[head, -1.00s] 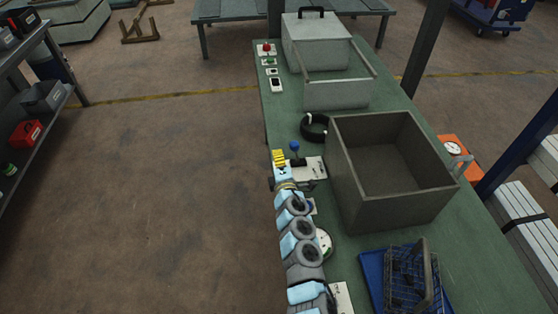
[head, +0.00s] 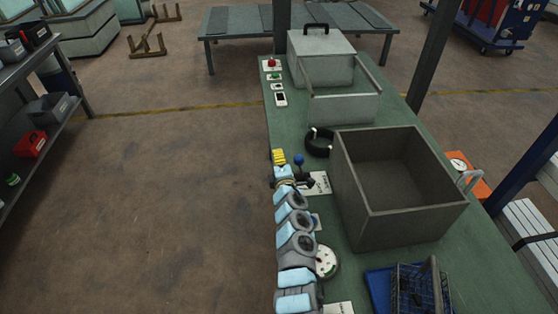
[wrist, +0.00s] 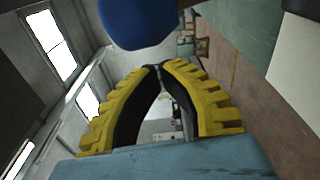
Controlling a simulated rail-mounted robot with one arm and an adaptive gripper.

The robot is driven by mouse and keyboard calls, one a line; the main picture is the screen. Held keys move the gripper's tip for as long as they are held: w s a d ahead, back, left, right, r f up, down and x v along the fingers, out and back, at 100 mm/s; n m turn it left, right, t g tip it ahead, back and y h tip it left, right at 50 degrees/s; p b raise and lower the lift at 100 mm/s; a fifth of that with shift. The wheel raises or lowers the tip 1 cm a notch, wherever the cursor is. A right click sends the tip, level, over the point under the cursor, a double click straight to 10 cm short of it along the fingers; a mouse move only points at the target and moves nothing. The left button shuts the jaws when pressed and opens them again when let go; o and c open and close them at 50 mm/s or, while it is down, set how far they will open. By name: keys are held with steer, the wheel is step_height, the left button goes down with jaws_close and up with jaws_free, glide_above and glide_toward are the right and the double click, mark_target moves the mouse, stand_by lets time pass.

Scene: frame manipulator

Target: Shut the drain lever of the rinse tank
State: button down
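A lever with a blue knob (head: 298,160) stands upright from a black base on the bench, left of the large grey open tank (head: 355,205). A white label plate (head: 320,183) lies beside its base; I cannot read it. My gripper (head: 279,153), with yellow fingers, is just left of the knob with a small gap in the head view. In the wrist view the fingertips (wrist: 158,68) meet, with nothing between them. The blue knob (wrist: 137,22) shows large beyond the tips at the top. My arm hides part of the bench edge.
A black ring-shaped item (head: 318,142) lies behind the lever. A smaller tank (head: 345,108) and a lidded box (head: 320,60) stand farther back. A round white disc (head: 326,261) and a blue tray (head: 379,290) are nearer. The floor left of the bench is clear.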

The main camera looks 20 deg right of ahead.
mark_target(301, 166)
steer(key=shift+s+d+r+p, duration=0.2)
steer(key=shift+s+d+p, duration=0.4)
steer(key=shift+s+d, duration=0.8)
steer(key=shift+a+r, duration=0.1)
steer(key=shift+a, duration=0.05)
